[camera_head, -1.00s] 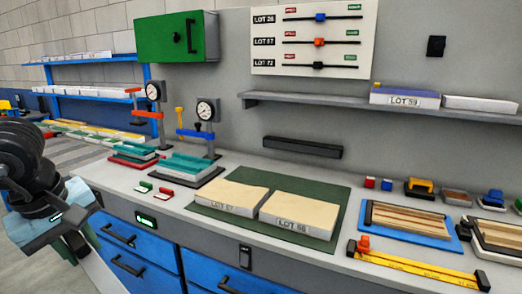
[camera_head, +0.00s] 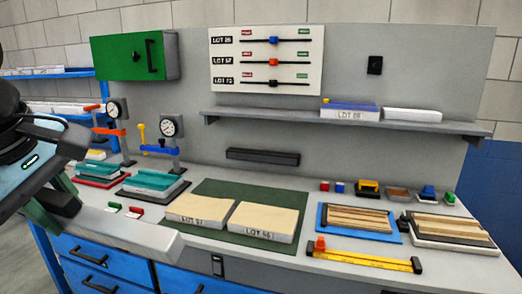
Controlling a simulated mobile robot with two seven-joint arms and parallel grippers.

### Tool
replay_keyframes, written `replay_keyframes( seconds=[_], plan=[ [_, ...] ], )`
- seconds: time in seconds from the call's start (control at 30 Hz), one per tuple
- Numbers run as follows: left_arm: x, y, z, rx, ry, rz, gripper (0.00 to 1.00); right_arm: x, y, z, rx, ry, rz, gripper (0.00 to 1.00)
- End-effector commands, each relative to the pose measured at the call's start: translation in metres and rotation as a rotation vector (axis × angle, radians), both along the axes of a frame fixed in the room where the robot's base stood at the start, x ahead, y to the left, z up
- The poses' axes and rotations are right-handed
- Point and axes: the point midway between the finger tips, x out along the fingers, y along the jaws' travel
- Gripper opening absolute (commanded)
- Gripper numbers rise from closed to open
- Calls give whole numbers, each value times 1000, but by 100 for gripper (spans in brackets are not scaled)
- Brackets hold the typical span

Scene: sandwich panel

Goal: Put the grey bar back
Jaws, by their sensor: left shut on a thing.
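My left gripper (camera_head: 62,203) is at the left of the head view, over the bench's front left corner. It is shut on the grey bar (camera_head: 130,232), a long light grey piece. The bar slants down to the right from the fingers, in front of the bench's front edge and drawers. Its held end is partly hidden by the gripper. A dark long ledge or holder (camera_head: 262,157) is on the grey back panel, low above the bench, with nothing seen on it. My right gripper is not in view.
Two blocks, LOT 57 (camera_head: 200,209) and LOT 56 (camera_head: 263,221), lie on a green mat (camera_head: 230,190). Two gauge stands (camera_head: 172,128) rise at the left. Framed trays (camera_head: 357,221) and a yellow rule (camera_head: 362,257) lie at the right. A shelf (camera_head: 280,117) juts out above.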

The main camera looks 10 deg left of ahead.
Motion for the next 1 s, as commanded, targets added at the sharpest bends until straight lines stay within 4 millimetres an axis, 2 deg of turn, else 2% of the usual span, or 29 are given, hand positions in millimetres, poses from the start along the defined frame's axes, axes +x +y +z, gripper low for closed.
replay_keyframes(
  seconds=[0.13, 0.27, 0.4, 0.6, 0.8, 1.0],
  plan=[
    [2, 8, -2, -4, -5, -14, 0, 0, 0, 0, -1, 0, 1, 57],
    [6, 27, -11, -7, -5, -53, 0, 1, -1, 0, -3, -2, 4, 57],
    [12, 52, -31, -9, -7, -127, 0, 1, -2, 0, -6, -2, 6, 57],
    [21, 76, -69, -7, -7, -254, 0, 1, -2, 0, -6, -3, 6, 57],
    [28, 84, -101, -4, -9, -365, 0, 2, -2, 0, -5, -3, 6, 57],
    [32, 86, -119, 1, -8, -430, 0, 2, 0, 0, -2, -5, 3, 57]
  ],
)
